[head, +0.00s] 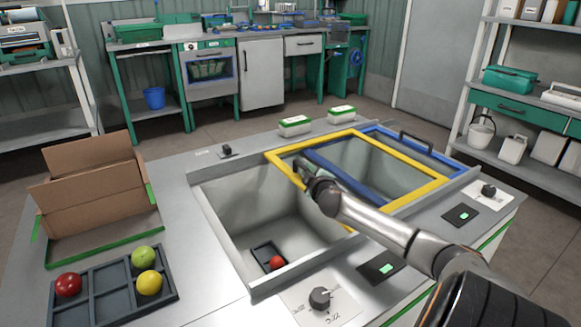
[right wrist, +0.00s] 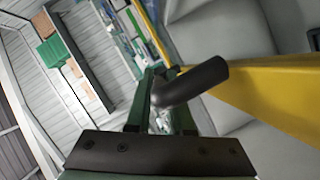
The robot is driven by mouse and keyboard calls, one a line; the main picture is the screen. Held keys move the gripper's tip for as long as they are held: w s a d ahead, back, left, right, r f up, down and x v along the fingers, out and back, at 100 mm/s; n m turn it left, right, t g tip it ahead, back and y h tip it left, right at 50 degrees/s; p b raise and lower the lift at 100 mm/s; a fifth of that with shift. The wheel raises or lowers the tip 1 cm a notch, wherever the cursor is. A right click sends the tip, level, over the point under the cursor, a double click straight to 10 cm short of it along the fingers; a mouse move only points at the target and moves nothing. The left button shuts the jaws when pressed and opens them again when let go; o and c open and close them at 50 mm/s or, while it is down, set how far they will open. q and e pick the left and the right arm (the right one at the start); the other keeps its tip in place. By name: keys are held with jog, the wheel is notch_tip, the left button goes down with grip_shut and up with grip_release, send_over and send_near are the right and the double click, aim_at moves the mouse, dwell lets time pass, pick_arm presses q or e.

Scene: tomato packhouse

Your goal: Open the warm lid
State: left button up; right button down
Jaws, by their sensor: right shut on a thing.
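The yellow-framed lid (head: 423,192) has a see-through panel and lies over the right well of the counter, overlapping the blue-framed lid (head: 437,153). The left well (head: 225,207) is uncovered. My right gripper (head: 306,171) is at the yellow lid's left edge, partly hidden by my own arm. In the right wrist view, its fingers (right wrist: 158,100) are shut on the lid's dark handle (right wrist: 195,84), beside the yellow frame. The blue lid's dark handle (head: 416,141) stands free at the far right. My left gripper is not in view.
A small dark tray (head: 261,253) with a red tomato (head: 277,262) lies in the left well. A cardboard box (head: 95,200) and a divided tray (head: 108,293) with tomatoes stand at left. Knobs (head: 320,297) and two green-and-white boxes (head: 295,126) sit around the wells.

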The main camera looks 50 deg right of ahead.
jog(key=shift+s+d, duration=0.2)
jog(key=shift+d, duration=0.3)
jog(key=shift+s+d, duration=0.15)
jog(key=shift+d, duration=0.35)
jog(key=c, duration=0.8)
grip_release()
